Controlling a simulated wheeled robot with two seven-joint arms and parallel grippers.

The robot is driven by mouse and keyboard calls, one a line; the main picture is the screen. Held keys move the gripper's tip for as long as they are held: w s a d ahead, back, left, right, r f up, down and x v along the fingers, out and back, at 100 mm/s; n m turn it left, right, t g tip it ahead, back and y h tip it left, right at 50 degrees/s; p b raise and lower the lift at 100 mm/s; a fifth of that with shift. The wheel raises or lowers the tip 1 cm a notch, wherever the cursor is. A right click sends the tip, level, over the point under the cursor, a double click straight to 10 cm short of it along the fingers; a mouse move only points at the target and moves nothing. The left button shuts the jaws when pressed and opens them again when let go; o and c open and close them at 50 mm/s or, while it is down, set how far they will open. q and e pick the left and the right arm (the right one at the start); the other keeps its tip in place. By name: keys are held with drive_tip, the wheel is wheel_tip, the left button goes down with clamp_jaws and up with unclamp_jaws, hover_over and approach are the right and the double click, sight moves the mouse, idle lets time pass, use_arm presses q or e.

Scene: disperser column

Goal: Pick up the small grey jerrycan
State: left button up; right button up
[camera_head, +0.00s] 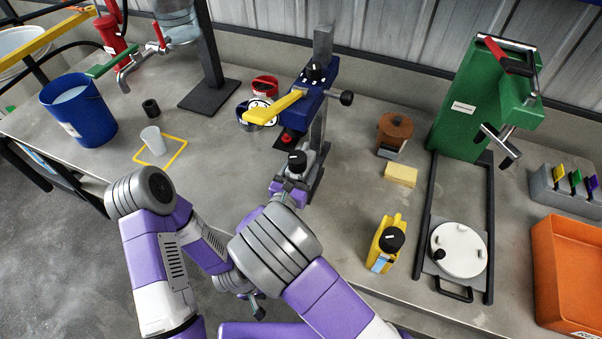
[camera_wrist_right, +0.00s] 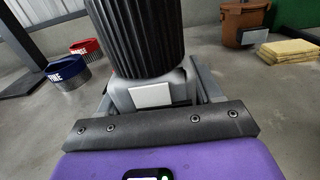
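The small grey jerrycan (camera_head: 295,171), with a black ribbed cap and a pale label, stands out in front of the blue disperser column. It also fills the middle of the right wrist view (camera_wrist_right: 152,94), close to the camera. My right gripper (camera_head: 288,184) reaches it from the front, with one finger on either side of its body. Whether the fingers press on it is not clear, and its underside is hidden. My left gripper (camera_head: 258,308) is low in the head view, away from the jerrycan, small and partly hidden by my arms.
The blue disperser (camera_head: 318,78) with a yellow lever stands just behind. Red and blue cups (camera_head: 264,87) are to its left. A yellow jerrycan (camera_head: 390,243), a yellow sponge (camera_head: 401,175) and a green press (camera_head: 474,105) are to the right. The bench between is clear.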

clamp_jaws()
drive_tip(key=shift+r, duration=0.1)
